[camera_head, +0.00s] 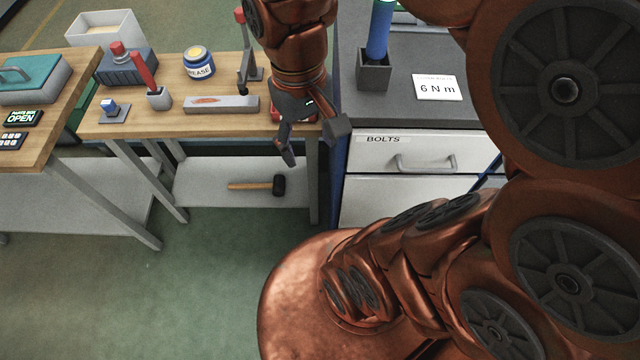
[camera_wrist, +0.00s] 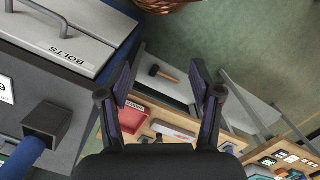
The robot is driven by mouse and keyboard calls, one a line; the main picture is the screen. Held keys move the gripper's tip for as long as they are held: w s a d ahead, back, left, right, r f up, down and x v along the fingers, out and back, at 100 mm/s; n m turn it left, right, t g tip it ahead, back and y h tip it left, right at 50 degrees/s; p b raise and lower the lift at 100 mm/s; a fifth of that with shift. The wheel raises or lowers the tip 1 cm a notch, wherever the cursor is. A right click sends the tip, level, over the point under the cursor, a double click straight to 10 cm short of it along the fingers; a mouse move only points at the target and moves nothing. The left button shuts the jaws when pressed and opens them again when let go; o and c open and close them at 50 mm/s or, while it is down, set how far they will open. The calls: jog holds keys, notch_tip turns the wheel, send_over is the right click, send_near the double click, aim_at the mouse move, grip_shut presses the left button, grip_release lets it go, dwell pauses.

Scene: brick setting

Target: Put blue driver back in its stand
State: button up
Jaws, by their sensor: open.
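The blue driver (camera_head: 380,30) stands nearly upright on the grey cabinet, its lower end at a dark square stand (camera_head: 374,78). It looks to be inside the stand; how deep it sits is hidden. In the wrist view the driver (camera_wrist: 22,158) rises from the stand (camera_wrist: 42,120) at the lower left. My gripper (camera_head: 314,142) is open and empty, pointing down over the front right end of the wooden bench, left of the stand. Its spread fingers (camera_wrist: 160,88) also show in the wrist view, with nothing between them.
A hammer (camera_head: 265,186) lies on the lower shelf. A "6 N m" card (camera_head: 437,88) lies right of the stand.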

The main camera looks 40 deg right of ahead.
jog(key=s+a+f+n, duration=0.1)
jog(key=s+a+f, duration=0.1)
jog(key=s+f, duration=0.2)
jog(key=shift+s+f, duration=0.4)
jog(key=shift+s, duration=0.45)
dwell(0.6)
